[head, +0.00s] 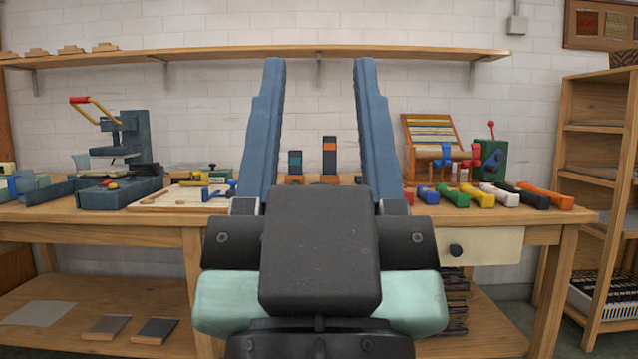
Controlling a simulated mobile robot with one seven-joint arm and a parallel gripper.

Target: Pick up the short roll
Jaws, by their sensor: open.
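My gripper (319,68) is open and empty in the middle of the head view, with its two long blue fingers wide apart. In the gap between the fingers, two upright dark pieces show at the workbench. The shorter one (295,162), with a teal band, looks most like the short roll. The taller one (329,156), with an orange band, stands just right of it. Their lower ends are partly hidden by my gripper, and I cannot tell how far the fingers are from them.
The wooden workbench (120,236) carries a blue press (128,145) at left. Several coloured skeins lie at right, such as an orange one (546,196), near a green box (489,160). A wall shelf (210,54) runs above. A wooden rack (592,128) stands at the right.

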